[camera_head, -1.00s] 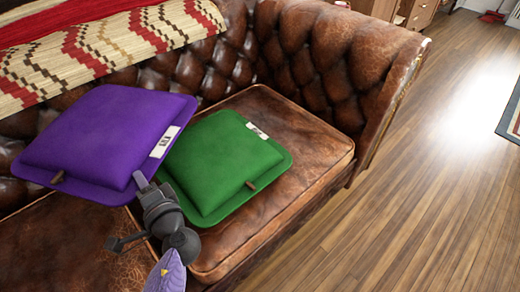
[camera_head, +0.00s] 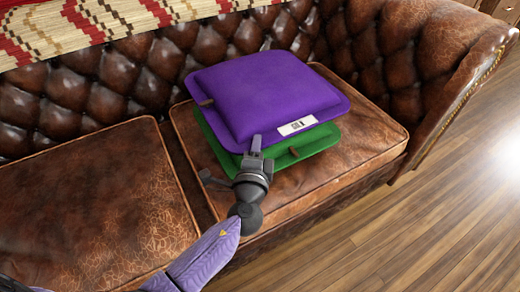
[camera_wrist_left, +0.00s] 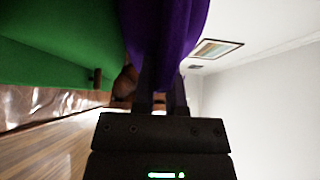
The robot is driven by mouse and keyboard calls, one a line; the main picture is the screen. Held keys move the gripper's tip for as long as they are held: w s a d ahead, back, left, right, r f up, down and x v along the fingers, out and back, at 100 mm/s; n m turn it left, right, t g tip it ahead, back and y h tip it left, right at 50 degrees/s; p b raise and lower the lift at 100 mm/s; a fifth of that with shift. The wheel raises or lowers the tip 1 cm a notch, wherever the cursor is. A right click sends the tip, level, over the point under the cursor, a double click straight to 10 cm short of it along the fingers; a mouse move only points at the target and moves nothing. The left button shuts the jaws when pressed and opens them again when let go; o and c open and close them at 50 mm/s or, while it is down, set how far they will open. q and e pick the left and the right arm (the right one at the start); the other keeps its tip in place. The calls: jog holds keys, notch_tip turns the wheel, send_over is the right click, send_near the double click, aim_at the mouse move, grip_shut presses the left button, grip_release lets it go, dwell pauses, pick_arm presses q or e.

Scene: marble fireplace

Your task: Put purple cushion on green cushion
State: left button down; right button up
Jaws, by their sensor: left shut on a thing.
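The purple cushion (camera_head: 265,92) is over the green cushion (camera_head: 318,142) in the head view, covering most of it. Only the green cushion's front and left edges show, lying on the brown leather seat. My left gripper (camera_head: 255,147) is shut on the purple cushion's front edge, beside its white label. In the left wrist view the purple cushion (camera_wrist_left: 165,30) is between the fingers, and the green cushion (camera_wrist_left: 55,45) fills the upper left. I cannot tell whether the two cushions touch. My right gripper is not in view.
The brown leather sofa has a second, bare seat cushion (camera_head: 85,205) at the left. Its tufted armrest (camera_head: 430,60) rises at the right. A patterned blanket (camera_head: 75,28) hangs over the backrest. Wooden floor (camera_head: 440,225) lies open at the front right.

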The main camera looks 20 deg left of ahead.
pick_arm(q)
jog(key=shift+r, duration=0.1)
jog(key=shift+f, duration=0.3)
jog(key=c, duration=0.9)
grip_release()
jog(key=shift+o, duration=1.1)
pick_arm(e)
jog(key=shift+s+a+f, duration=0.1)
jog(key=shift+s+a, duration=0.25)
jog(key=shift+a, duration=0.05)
pick_arm(q)
jog(key=shift+r, duration=0.1)
